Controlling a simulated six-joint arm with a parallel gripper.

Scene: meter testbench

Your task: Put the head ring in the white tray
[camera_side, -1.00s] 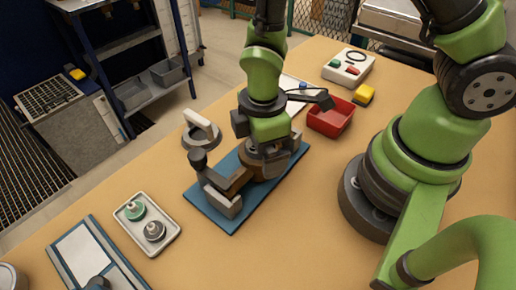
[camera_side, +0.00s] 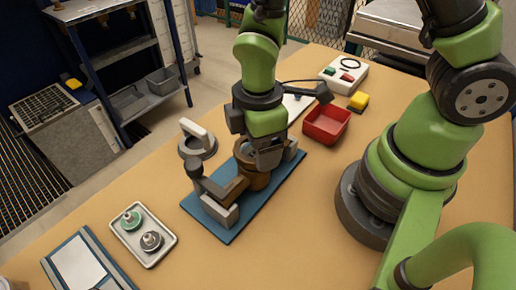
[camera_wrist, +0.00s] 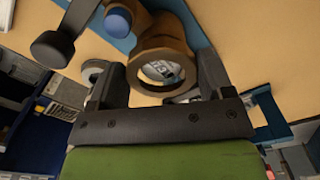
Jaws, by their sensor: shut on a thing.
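The brass meter (camera_side: 232,187) lies in a clamp on the blue mat (camera_side: 222,232). Its round head, with the head ring (camera_wrist: 162,52) around a glass dial, shows in the wrist view between the two dark fingers. My gripper (camera_wrist: 160,78) points down over the meter in the side view (camera_side: 266,158) and is shut on the ring, which appears to be still at the meter. Fingers hide part of the ring in the side view. A whitish tray (camera_side: 167,251) at lower left holds a green and a grey round part.
The table between mat and front-left tray is clear.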

